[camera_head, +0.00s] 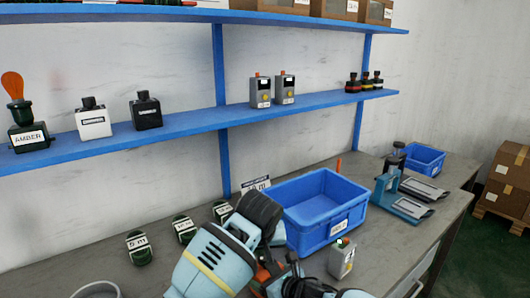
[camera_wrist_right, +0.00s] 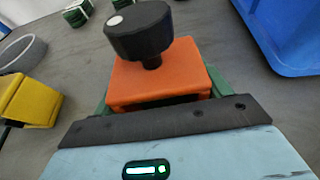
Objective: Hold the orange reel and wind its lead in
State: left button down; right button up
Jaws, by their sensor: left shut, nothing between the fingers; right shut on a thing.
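The orange reel (camera_wrist_right: 160,85) fills the middle of the right wrist view. A round black knob (camera_wrist_right: 138,32) stands on top of it. My right gripper (camera_head: 285,280) is shut on the reel, low in the head view, where only small orange parts show between the arm parts. Its fingers are mostly hidden. My left gripper (camera_head: 260,213) is the higher one in the head view, shut and empty above and beside the reel. I cannot tell whether it touches the knob. The reel's lead is not clearly visible.
An open blue bin (camera_head: 312,212) stands behind my grippers. Dark green labelled reels (camera_head: 138,248) line the bench at left. A blue press (camera_head: 402,195) stands right. A yellow block (camera_wrist_right: 28,100) shows at left in the wrist view.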

aim_at(265, 258)
pick_arm(q)
jog(key=shift+r, duration=0.25)
pick_arm(e)
jog(key=shift+s+d+f, duration=0.15)
jog(key=shift+d+f, duration=0.1)
jog(key=shift+f, duration=0.3)
jog(key=o, duration=0.8)
jog(key=shift+c, duration=0.2)
jog(key=o, duration=0.4)
jog(key=shift+r, duration=0.1)
jog(key=shift+a+r, duration=0.15)
jog(key=shift+r, duration=0.05)
jog(key=shift+r, duration=0.1)
jog(key=shift+r, duration=0.25)
pick_arm(q)
jog(key=shift+w, duration=0.1)
pick_arm(e)
notch_tip(265, 258, up, 9)
jog(key=shift+r, duration=0.1)
